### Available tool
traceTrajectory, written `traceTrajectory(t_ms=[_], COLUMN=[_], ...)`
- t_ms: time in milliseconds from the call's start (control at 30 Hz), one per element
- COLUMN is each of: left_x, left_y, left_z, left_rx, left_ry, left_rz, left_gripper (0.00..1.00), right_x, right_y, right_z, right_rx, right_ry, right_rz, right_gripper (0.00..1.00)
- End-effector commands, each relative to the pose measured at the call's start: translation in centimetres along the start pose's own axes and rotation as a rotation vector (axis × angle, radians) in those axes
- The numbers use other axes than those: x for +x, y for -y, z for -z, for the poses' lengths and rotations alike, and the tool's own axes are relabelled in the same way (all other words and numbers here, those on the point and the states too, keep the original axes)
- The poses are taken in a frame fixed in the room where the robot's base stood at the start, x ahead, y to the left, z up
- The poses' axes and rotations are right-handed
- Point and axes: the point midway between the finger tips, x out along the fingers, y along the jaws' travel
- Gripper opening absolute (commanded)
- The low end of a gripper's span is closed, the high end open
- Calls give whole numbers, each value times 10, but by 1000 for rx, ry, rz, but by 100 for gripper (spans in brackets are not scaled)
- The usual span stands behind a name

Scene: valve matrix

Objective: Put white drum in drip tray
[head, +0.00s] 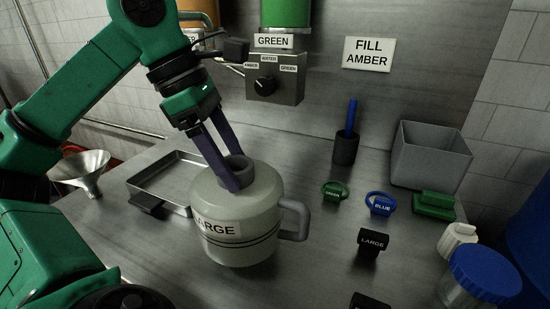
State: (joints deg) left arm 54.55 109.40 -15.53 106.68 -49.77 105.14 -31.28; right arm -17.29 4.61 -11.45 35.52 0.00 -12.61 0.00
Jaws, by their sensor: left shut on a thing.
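The off-white drum (235,222), labelled LARGE, has a grey side handle and a raised grey neck on top. It is upright at the centre of the metal counter, to the right of the drip tray. I cannot tell whether its base touches the counter. My left gripper (236,175) comes down from above with its purple fingers at the neck and is shut on it. The drip tray (150,172) is a shallow metal rectangle left of and behind the drum. Its right front part is hidden by the drum. My right gripper is not in view.
A metal funnel (82,172) stands at the far left. A selector box (274,88) hangs on the back wall. Right of the drum are a black LARGE cap (371,242), green and blue ring tags, a dark cup (345,149), a grey bin (430,154) and a blue-lidded jar (483,273).

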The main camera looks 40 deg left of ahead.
Motion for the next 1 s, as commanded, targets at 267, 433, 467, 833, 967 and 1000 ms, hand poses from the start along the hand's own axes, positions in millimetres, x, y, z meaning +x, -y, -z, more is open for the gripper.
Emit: traceTrajectory(t_ms=[267,433,467,833,967,1000], left_x=[-1,-2,-1,17,20,21], left_y=[-46,-84,-90,-144,-151,-153], left_z=[-21,-39,-42,-57,-59,-60], left_rx=[-3,0,0,-1,0,-1], left_ry=[0,4,5,7,4,4], left_rz=[5,5,5,-2,-1,-1], left_gripper=[0,0,0,0,0,0], right_x=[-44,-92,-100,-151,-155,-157], right_y=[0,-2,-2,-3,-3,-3], right_z=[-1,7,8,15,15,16], right_rx=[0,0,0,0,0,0], right_ry=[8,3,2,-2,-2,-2], right_rz=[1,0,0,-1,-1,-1], right_gripper=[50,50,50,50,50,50])
